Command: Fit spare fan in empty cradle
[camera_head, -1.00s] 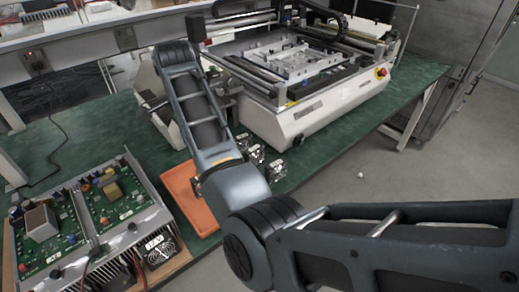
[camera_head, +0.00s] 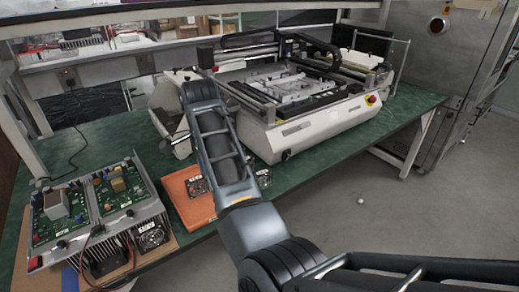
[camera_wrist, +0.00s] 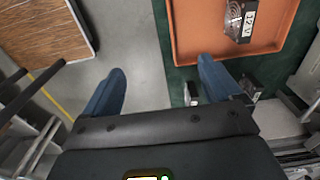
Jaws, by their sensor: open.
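The spare fan, a dark square fan marked 12V (camera_wrist: 240,20), lies in an orange tray (camera_wrist: 190,50) at the top right of the wrist view. In the head view a fan (camera_head: 197,186) shows in the tray (camera_head: 176,190), left of my arm. My gripper (camera_wrist: 160,68) is open and empty, its blue fingers apart; the right finger overlaps the tray's near edge and the fan is beyond it. The gripper is hidden in the head view. A unit with green circuit boards (camera_head: 90,212) has one fan (camera_head: 150,238) at its front; a dark bay (camera_head: 104,262) beside it looks like the empty cradle.
Small metallic parts (camera_wrist: 250,88) lie on the green bench beside the tray; one (camera_head: 264,178) shows right of my arm. A large white machine (camera_head: 300,130) stands behind. Cables run in front of the board unit. Grey floor lies beyond the bench's front edge.

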